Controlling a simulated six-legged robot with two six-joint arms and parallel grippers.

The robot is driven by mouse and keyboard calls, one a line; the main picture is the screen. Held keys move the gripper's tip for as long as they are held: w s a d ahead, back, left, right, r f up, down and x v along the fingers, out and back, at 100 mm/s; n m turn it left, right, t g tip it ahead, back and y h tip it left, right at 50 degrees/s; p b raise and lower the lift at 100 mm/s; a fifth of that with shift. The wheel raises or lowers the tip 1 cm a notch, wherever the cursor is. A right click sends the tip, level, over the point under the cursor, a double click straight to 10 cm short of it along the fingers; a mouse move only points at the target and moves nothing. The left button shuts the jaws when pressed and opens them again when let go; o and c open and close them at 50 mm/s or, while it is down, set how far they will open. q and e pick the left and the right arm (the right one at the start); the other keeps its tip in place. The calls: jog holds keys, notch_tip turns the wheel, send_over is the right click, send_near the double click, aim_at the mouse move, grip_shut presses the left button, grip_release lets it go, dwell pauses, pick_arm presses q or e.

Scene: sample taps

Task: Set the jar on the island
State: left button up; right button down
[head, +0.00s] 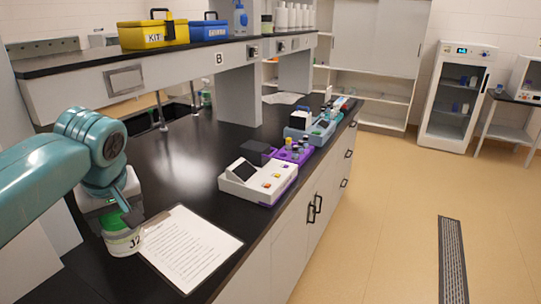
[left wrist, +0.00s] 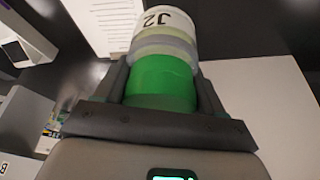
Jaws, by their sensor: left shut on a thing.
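The jar (head: 122,243) is pale with a green lid and a label reading J2. It is at the lower left of the head view, over the near end of the black-topped island (head: 190,165). My left gripper (head: 131,217) is shut on it near the lid. In the left wrist view, the jar (left wrist: 165,28) lies between the two dark fingers of the left gripper (left wrist: 162,88), with the green lid nearest the camera. I cannot tell whether its base touches the worktop. My right gripper is out of view.
A clipboard with a printed sheet (head: 190,247) lies just right of the jar. A white and purple instrument (head: 258,183) and other devices (head: 318,132) stand farther along. A raised shelf (head: 85,60) holds a yellow kit box (head: 153,34). Black worktop is bare behind the clipboard.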

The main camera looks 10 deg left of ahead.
pick_arm(q)
jog(key=shift+s+d+r, duration=0.35)
jog(key=shift+s+r, duration=0.05)
jog(key=shift+s, duration=0.1)
jog(key=shift+w+f, duration=0.15)
jog(key=shift+f, duration=0.15)
jog(key=f+b, duration=0.1)
jog(key=f, duration=0.9)
jog(key=f+b, duration=0.1)
jog(key=f, duration=0.9)
jog(key=shift+w+a, duration=0.15)
jog(key=shift+a, duration=0.05)
jog(key=shift+s+d+r, duration=0.1)
jog(key=shift+s+r, duration=0.05)
jog(key=shift+s, duration=0.05)
jog(key=shift+w+f+b, duration=0.15)
jog(key=shift+f+b, duration=0.15)
jog(key=shift+b, duration=0.15)
jog(key=o, duration=1.1)
jog(key=shift+r, duration=0.1)
jog(key=shift+o, duration=0.2)
jog(key=shift+r, duration=0.1)
